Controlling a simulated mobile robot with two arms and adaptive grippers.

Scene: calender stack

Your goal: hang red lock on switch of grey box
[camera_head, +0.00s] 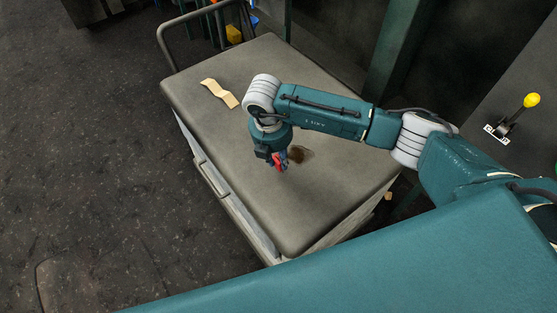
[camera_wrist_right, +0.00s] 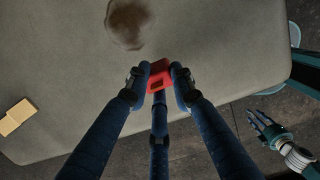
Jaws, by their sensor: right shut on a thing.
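The red lock (camera_head: 280,161) is in my right gripper (camera_head: 278,164), above the grey cart top. In the right wrist view the red lock (camera_wrist_right: 158,77) sits between the fingertips of my right gripper (camera_wrist_right: 160,80), which is shut on it. The lock's shackle cannot be made out. A switch lever with a yellow knob (camera_head: 531,100) stands on a grey surface, apparently the grey box (camera_head: 535,65), at the right edge of the head view, well apart from the lock. My left gripper (camera_wrist_right: 264,122) shows small at the right of the wrist view, apart from the lock.
The grey cart top (camera_head: 225,150) lies under my right gripper. It carries a bent tan piece (camera_head: 219,93) and a brown stain (camera_head: 299,154). A metal handle rail rises at its far left. A dark green post (camera_head: 395,50) stands behind. Open dark floor (camera_head: 80,150) lies at left.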

